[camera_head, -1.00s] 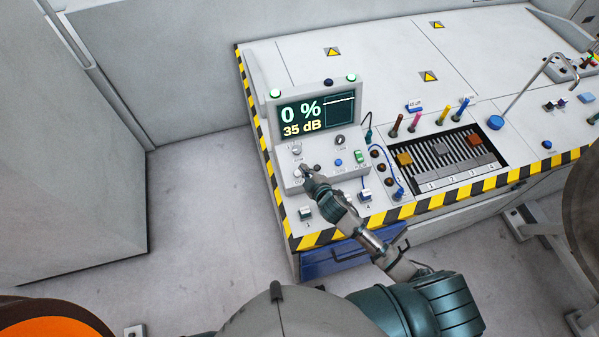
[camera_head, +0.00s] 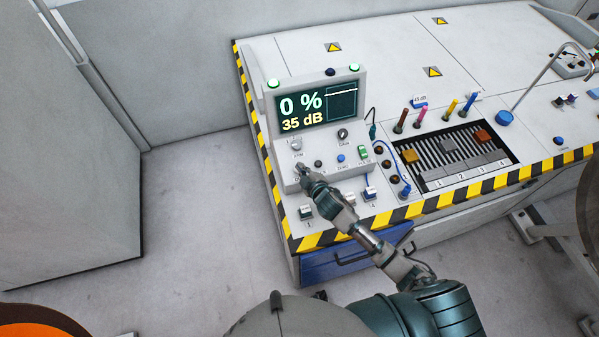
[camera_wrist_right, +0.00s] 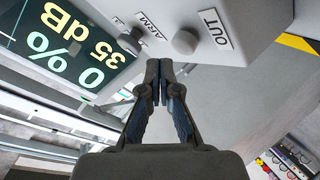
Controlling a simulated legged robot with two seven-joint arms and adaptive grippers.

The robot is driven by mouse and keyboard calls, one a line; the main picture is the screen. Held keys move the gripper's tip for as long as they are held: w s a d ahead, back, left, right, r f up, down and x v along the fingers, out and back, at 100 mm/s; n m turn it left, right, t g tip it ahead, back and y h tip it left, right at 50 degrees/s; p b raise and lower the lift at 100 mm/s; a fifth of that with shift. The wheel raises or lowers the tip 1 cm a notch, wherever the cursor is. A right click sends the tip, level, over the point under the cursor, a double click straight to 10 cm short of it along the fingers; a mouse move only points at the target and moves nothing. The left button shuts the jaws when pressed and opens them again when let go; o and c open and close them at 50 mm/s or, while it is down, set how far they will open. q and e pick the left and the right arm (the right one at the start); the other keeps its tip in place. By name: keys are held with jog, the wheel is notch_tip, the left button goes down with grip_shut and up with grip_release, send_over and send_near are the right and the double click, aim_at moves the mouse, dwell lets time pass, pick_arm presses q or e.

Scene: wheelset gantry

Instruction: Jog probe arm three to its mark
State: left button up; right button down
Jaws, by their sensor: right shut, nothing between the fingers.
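The grey control box (camera_head: 330,172) carries a screen (camera_head: 318,108) reading 0 % and 35 dB. Its ARM knob (camera_wrist_right: 130,40) and OUT button (camera_wrist_right: 185,42) lie just past my fingertips in the wrist view. The ARM knob also shows in the head view (camera_head: 296,144). My right gripper (camera_head: 301,168) is shut and empty, low over the box's left side; I cannot tell whether it touches. Its closed tips also show in the wrist view (camera_wrist_right: 160,68). A slotted bay (camera_head: 433,160) numbered 1 to 4 holds coloured blocks; which is probe arm three is unclear. My left gripper is not in view.
Coloured pegs (camera_head: 425,115) stand behind the bay. A thin bent rod (camera_head: 540,75) rises to the right. A blue drawer (camera_head: 340,257) sits below the striped edge (camera_head: 400,214). The bench top behind the screen is mostly clear.

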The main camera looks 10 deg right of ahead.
jog(key=shift+w+a+f, duration=0.2)
jog(key=shift+a+f, duration=0.1)
jog(key=shift+a, duration=0.4)
jog(key=shift+d, duration=0.55)
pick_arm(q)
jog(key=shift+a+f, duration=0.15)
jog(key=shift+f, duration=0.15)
pick_arm(e)
jog(key=shift+a, duration=0.2)
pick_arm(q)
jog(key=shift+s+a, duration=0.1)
pick_arm(e)
jog(key=shift+a, duration=0.1)
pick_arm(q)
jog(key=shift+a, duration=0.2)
pick_arm(e)
jog(key=shift+a, duration=0.1)
